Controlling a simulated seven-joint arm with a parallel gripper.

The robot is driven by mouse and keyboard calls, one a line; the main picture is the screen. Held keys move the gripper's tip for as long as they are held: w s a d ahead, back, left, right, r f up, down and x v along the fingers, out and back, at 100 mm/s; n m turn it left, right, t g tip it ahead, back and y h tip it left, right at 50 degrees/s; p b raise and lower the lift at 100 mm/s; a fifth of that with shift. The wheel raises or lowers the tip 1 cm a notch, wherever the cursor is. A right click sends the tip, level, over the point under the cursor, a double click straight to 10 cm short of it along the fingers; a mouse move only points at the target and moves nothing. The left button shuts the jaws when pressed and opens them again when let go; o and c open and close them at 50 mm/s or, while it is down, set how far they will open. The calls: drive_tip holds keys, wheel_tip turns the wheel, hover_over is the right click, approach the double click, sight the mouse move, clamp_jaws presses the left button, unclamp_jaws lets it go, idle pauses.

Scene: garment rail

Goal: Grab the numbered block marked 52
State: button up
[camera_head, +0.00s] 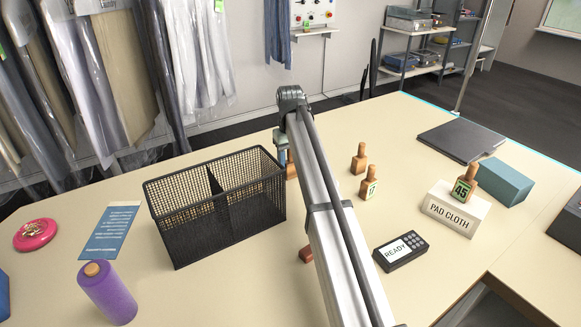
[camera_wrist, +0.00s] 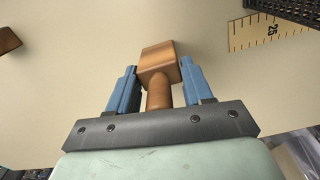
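My gripper (camera_wrist: 160,80) points down at the table left of the numbered blocks. Its two blue fingers stand apart on either side of a brown wooden block (camera_wrist: 160,62) with a round knob. Gaps show between the fingers and the knob. No number shows on this block. In the head view, only a sliver of brown (camera_head: 291,172) shows under my gripper (camera_head: 283,160). A block marked 45 (camera_head: 464,187) stands on a white box. A third block (camera_head: 359,158) shows no label. I see no 52.
A black mesh basket (camera_head: 180,235) stands close left of my gripper. A white PAD CLOTH box (camera_head: 440,205), a READY keypad (camera_head: 400,250) and a teal box (camera_head: 508,184) are at right. A purple spool (camera_head: 108,293) is at front left.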

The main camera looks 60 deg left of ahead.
drive_tip(key=c, duration=0.7)
drive_tip(key=shift+o, duration=0.2)
